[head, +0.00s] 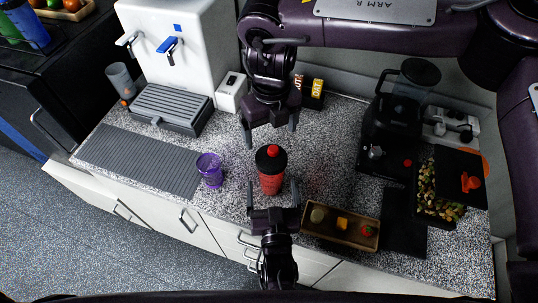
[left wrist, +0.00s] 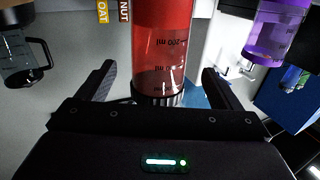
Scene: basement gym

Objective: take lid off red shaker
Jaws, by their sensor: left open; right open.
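The red shaker (head: 270,181) stands upright near the counter's front edge. Its black lid (head: 265,160) is on top, with a red cap (head: 272,149). My left gripper (head: 273,188) is open at the shaker's front, with a finger on each side of its lower part. In the left wrist view the translucent red body (left wrist: 163,50) and a black ribbed band (left wrist: 158,99) show between the open fingers (left wrist: 158,82); contact cannot be told. My right gripper (head: 271,137) is open and empty, pointing down close above and behind the lid.
A purple shaker (head: 210,170) stands to the left. A wooden tray (head: 341,240) with small food items lies right of my left gripper. A blender (head: 395,110), a chopped-food tray (head: 437,222) and cartons (head: 313,94) stand farther right and back. A grey mat (head: 135,158) lies at left.

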